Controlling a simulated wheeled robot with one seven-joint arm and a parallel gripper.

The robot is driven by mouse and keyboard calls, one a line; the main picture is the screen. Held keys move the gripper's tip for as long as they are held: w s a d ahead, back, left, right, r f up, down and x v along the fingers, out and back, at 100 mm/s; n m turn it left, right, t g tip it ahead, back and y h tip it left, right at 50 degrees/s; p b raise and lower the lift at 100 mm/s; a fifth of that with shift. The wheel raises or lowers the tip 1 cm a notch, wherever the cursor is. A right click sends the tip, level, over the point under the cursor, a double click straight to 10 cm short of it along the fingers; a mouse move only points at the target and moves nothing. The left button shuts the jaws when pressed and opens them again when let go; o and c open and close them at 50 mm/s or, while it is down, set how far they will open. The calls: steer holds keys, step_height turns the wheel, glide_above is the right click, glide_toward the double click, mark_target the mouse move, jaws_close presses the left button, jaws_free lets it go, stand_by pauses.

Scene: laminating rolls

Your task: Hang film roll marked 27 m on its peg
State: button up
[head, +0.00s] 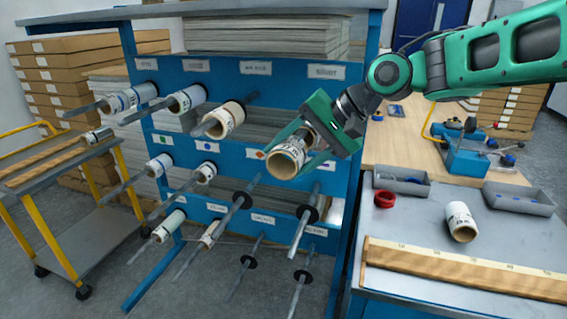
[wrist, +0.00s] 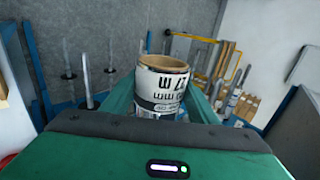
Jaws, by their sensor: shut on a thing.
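My gripper (head: 290,148) is shut on a white film roll (head: 286,157) with a brown core, held in the air before the blue rack (head: 345,215). In the wrist view the held roll (wrist: 163,85) stands between my fingers, and its upside-down print reads 27 m. The silver label (head: 326,72) is above and behind my gripper; any peg below it is hidden. Bare pegs with black discs show lower down: two in the middle row (head: 240,201) (head: 307,214) and two in the bottom row (head: 249,262) (head: 301,275). The wording of most labels is too small to read.
Several pegs to the left carry rolls, including one (head: 224,119) close left of my gripper. A bench (head: 400,225) at right holds a loose roll (head: 460,222), a red ring (head: 384,199), grey trays and a wooden rule. A yellow-framed cart (head: 90,235) stands at left.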

mark_target(303, 138)
steer(key=shift+w+d, duration=0.5)
steer(key=shift+w, duration=0.85)
steer(key=shift+w+d, duration=0.5)
steer(key=shift+w, duration=0.8)
steer(key=shift+w+d, duration=0.5)
steer(key=shift+w, duration=0.85)
steer(key=o, duration=1.3)
steer(key=shift+r, duration=0.1)
steer(key=v, duration=1)
steer(key=s+d+f+m+t+h, duration=0.1)
steer(key=s+d+f+h, duration=0.15)
steer(key=d, duration=0.25)
steer(key=s+d+f+h, duration=0.1)
steer(key=d+f, duration=0.2)
steer(key=d, duration=0.2)
steer(key=s+d+f+g+h, duration=0.1)
steer(key=s+d+f, duration=0.4)
steer(key=s, duration=0.4)
steer(key=s+d+f+m+g+h, duration=0.1)
steer(key=s+d+f, duration=0.4)
steer(key=s, duration=0.5)
steer(key=s+d+f+g+h, duration=0.2)
steer(key=s+d+f, duration=0.4)
steer(key=s+d, duration=0.2)
steer(key=shift+s+d+h, duration=0.15)
steer(key=shift+s+h, duration=0.2)
steer(key=shift+s, duration=0.6)
